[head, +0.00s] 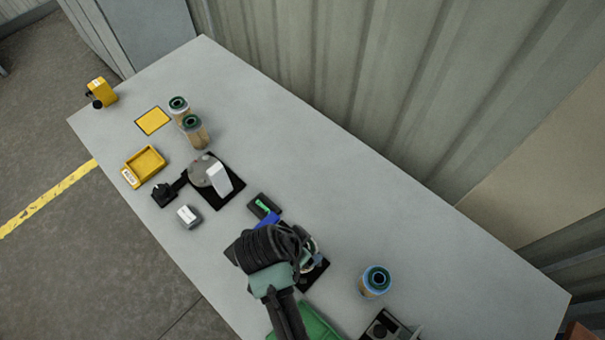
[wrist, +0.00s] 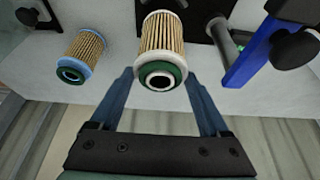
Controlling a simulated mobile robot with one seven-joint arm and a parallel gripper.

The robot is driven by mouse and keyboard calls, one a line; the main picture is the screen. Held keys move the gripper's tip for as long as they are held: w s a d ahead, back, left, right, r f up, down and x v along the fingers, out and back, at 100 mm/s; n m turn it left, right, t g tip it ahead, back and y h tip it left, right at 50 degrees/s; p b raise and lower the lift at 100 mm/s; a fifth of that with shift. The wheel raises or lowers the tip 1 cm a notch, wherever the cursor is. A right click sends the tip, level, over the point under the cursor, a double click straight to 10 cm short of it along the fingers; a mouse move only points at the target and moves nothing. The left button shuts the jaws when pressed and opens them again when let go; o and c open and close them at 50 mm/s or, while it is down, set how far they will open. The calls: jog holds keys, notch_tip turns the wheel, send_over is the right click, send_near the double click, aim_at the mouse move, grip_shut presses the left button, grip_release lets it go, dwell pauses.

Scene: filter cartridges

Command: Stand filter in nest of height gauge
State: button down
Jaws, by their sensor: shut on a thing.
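The held filter (wrist: 162,45) is pale and pleated with a dark green end cap facing the wrist camera. My gripper (wrist: 160,76) is shut on it, one finger on each side. The height gauge shows a blue upright (wrist: 248,52) and black base (wrist: 204,24) in the wrist view, right of and behind the filter. In the head view, my arm hides most of the filter and gauge; a corner of the black base (head: 316,275) shows beside my gripper (head: 303,252). The filter is at the base, but I cannot tell whether it touches the nest.
A blue-capped filter (head: 376,281) stands to the right. Two green-capped filters (head: 179,107) (head: 195,132) stand at the far left, near a yellow tray (head: 134,179) and yellow pad (head: 153,121). A round grey device (head: 205,172) sits mid-table. The back right table is clear.

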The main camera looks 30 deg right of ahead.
jog(key=shift+w+d+f, duration=0.2)
jog(key=shift+w+d, duration=0.05)
jog(key=shift+w, duration=0.25)
jog(key=shift+f, duration=0.1)
jog(key=shift+s+a+f+b, duration=0.25)
jog(key=shift+s+a+b, duration=0.1)
jog(key=shift+s+b, duration=0.4)
jog(key=shift+f+b, duration=0.3)
jog(key=shift+b, duration=0.05)
jog(key=shift+w+d+f+b, duration=0.1)
jog(key=shift+w+f+b, duration=0.15)
jog(key=shift+f, duration=0.2)
jog(key=shift+w+d+f+b, duration=0.1)
jog(key=shift+f+b, duration=0.1)
jog(key=shift+f, duration=0.25)
jog(key=shift+s+a, duration=0.15)
jog(key=shift+r, duration=0.1)
